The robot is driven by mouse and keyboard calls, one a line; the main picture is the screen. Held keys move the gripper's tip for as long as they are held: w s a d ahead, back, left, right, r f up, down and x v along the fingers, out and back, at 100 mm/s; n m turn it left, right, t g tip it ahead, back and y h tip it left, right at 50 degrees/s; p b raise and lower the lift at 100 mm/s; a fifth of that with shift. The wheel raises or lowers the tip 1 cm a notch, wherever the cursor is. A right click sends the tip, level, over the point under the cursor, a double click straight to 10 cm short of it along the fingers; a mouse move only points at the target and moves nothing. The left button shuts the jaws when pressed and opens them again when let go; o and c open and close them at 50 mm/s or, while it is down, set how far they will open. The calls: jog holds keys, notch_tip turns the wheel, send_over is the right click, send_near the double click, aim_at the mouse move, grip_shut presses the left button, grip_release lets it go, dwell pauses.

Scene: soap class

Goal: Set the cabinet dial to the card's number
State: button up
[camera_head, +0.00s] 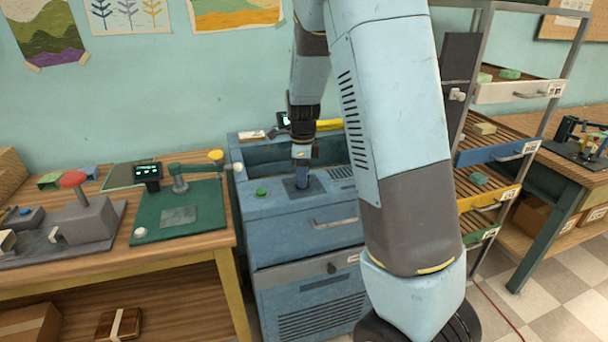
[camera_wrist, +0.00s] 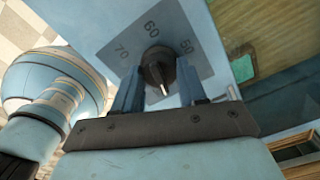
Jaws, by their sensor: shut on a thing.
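The blue cabinet (camera_head: 290,225) stands in the middle of the head view. Its dark dial plate (camera_head: 292,194) is on the top, under my gripper (camera_head: 302,166). In the wrist view the black dial knob (camera_wrist: 155,56) sits on the grey plate (camera_wrist: 119,32), where 50, 60 and 70 can be read. A white pointer mark on the knob faces the gripper side, away from the 60. My gripper (camera_wrist: 158,88) is shut on the knob, a blue finger at each side.
A green button (camera_head: 261,193) is left of the dial. A workbench with a green press (camera_head: 180,208) stands left of the cabinet. A shelf rack with coloured drawers (camera_head: 490,150) stands at right. My arm hides part of the cabinet's right side.

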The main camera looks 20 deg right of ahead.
jog(key=shift+w+r+m, duration=0.1)
jog(key=shift+m, duration=1.1)
jog(key=o, duration=1.1)
jog(key=shift+c, duration=0.2)
notch_tip(320, 180, up, 14)
jog(key=shift+f, duration=0.2)
